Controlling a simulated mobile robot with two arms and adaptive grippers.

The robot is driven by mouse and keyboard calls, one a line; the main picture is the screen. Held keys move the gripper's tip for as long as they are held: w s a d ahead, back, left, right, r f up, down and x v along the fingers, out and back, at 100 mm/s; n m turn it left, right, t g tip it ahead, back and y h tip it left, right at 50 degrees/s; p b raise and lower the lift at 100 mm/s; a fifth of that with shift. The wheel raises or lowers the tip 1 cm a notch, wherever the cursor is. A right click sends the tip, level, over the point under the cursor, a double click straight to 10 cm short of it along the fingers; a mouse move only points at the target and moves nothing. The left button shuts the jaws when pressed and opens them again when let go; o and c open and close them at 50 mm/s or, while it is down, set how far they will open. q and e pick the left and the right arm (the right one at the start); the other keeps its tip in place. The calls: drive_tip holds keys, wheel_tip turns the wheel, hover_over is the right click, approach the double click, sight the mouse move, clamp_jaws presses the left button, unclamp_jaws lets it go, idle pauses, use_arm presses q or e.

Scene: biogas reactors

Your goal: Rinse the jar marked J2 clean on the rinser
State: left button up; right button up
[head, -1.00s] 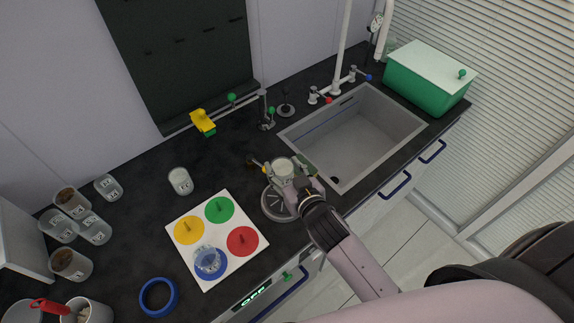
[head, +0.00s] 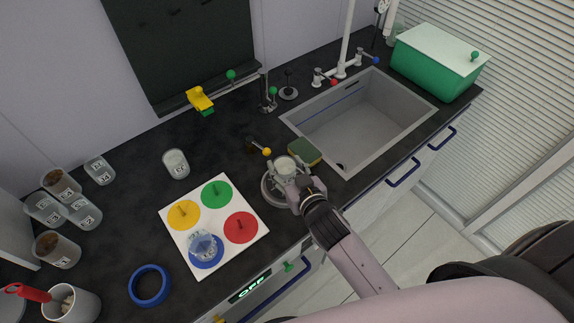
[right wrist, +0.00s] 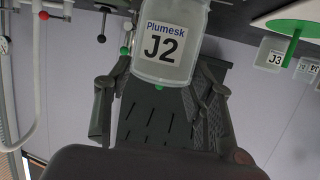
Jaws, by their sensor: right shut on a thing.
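The jar J2 (head: 285,163) is a small clear jar with a white label. In the right wrist view the jar (right wrist: 168,40) shows its label, reading Plumesk J2. My right gripper (head: 286,174) is shut on it and holds it over the rinser (head: 271,192), a round grey dish on the counter. The jar and gripper hide part of the dish, so I cannot tell whether the jar touches it. In the wrist view the gripper fingers (right wrist: 160,95) stand at either side of the jar's near end. My left gripper is not in view.
A green-yellow sponge (head: 305,152) and a yellow-knobbed lever (head: 261,148) are close beside the jar. The sink (head: 355,135) is to the right. A white board with coloured discs (head: 178,236) and another jar (head: 176,163) are left. Several jars crowd the far left.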

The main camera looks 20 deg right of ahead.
drive_tip(key=shift+f+b, duration=0.5)
drive_tip(key=shift+f, duration=0.45)
idle(2.2)
drive_tip(key=shift+r, duration=0.1)
idle(0.5)
wheel_tip(320, 180, up, 9)
drive_tip(key=p, duration=0.9)
drive_tip(key=shift+r, duration=0.15)
